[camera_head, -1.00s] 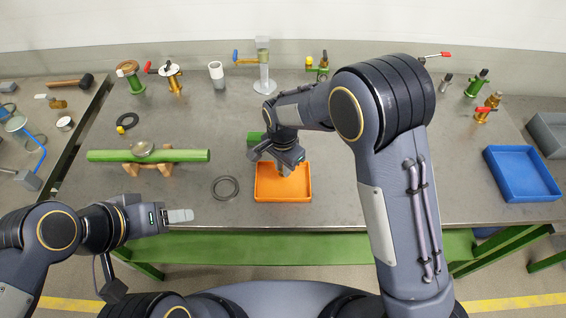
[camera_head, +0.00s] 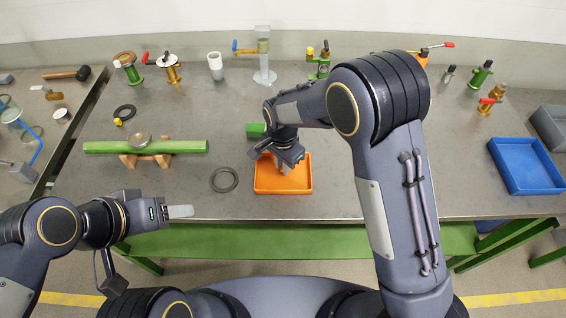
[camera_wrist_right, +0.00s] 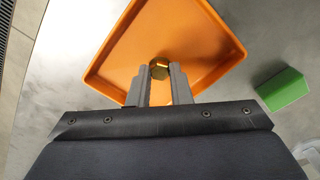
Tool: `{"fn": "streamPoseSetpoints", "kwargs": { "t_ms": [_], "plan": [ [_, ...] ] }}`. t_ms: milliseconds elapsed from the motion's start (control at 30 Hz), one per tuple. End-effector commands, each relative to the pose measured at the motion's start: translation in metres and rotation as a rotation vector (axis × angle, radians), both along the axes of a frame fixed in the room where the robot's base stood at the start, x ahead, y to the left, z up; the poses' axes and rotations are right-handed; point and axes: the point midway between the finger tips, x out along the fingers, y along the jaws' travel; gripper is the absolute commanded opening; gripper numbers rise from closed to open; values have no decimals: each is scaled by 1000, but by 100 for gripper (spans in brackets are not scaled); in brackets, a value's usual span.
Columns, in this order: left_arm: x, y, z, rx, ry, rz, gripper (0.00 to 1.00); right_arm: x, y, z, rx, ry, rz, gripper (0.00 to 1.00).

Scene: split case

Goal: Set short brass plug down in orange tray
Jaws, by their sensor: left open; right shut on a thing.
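The orange tray (camera_head: 283,187) lies near the front edge of the bench, in the middle of the head view. It also fills the upper part of the right wrist view (camera_wrist_right: 190,35). My right gripper (camera_head: 284,168) is over the tray and points down. In the right wrist view the short brass plug (camera_wrist_right: 159,68) shows between its fingertips (camera_wrist_right: 159,76), and the jaws are shut on it. I cannot tell whether the plug touches the tray floor. My left gripper (camera_head: 180,211) is open and empty, left of the tray at the bench's front edge.
A black ring (camera_head: 224,180) lies just left of the tray. A green block (camera_head: 256,130) is behind it, and a green bar (camera_head: 145,147) rests on wooden supports at left. A blue tray (camera_head: 525,166) stands at far right. Several valves line the back.

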Motion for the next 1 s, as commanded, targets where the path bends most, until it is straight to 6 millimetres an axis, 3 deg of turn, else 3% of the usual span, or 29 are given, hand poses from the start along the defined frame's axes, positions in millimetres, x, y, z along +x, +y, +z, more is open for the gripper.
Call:
{"fn": "streamPoseSetpoints", "kwargs": {
  "t_ms": [333, 367, 567, 833, 1000],
  "plan": [
    [0, 0, -6, 0, 0, 0, 57, 0, 0, -8, 0, 0, 0, 0],
    [0, 0, -6, 0, 0, 0, 57, 0, 0, -8, 0, 0, 0, 19],
    [0, 0, -5, 0, 0, 0, 57, 0, 0, -7, 0, 0, 0, 44],
    [0, 0, -6, 0, 0, 0, 57, 0, 0, -6, 1, -1, 0, 44],
    [0, 0, -10, 0, 0, 0, 57, 1, 1, 12, 3, -4, 0, 44]
  ]
}}
